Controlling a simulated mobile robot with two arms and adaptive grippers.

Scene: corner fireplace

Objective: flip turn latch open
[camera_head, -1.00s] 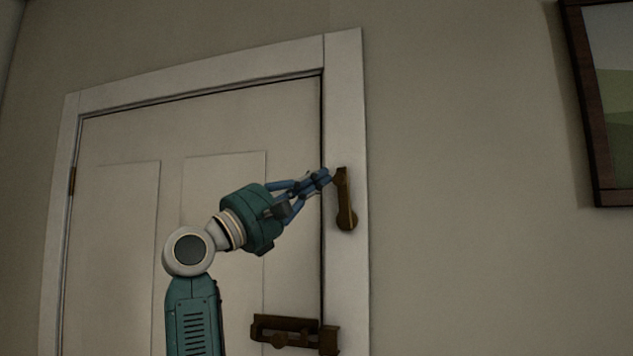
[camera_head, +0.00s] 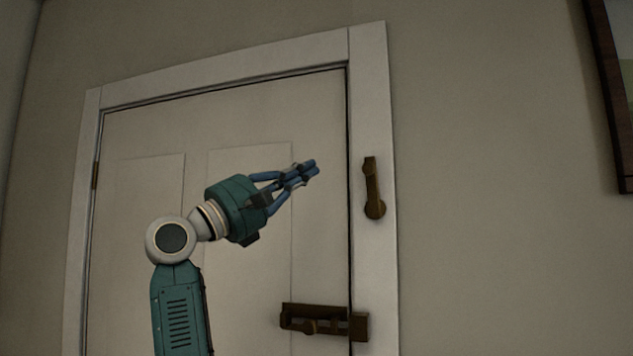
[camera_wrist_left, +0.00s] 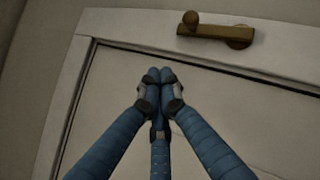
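The turn latch (camera_head: 373,188) is a dark brass piece on the white door frame, right of the door's edge. Its bar stands nearly vertical, with the round part at the bottom, and lies wholly on the frame. It also shows in the left wrist view (camera_wrist_left: 215,32), at the top. My left gripper (camera_head: 312,168) is left of the latch, in front of the door (camera_head: 240,120), with a gap between fingertips and latch. Its blue fingers are together and empty, also seen in the left wrist view (camera_wrist_left: 159,76). My right gripper is not in view.
A brass sliding bolt (camera_head: 322,322) sits lower on the door's right edge. The white door frame (camera_head: 375,265) runs along the door. A framed picture (camera_head: 612,90) hangs at the far right; the wall between is bare.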

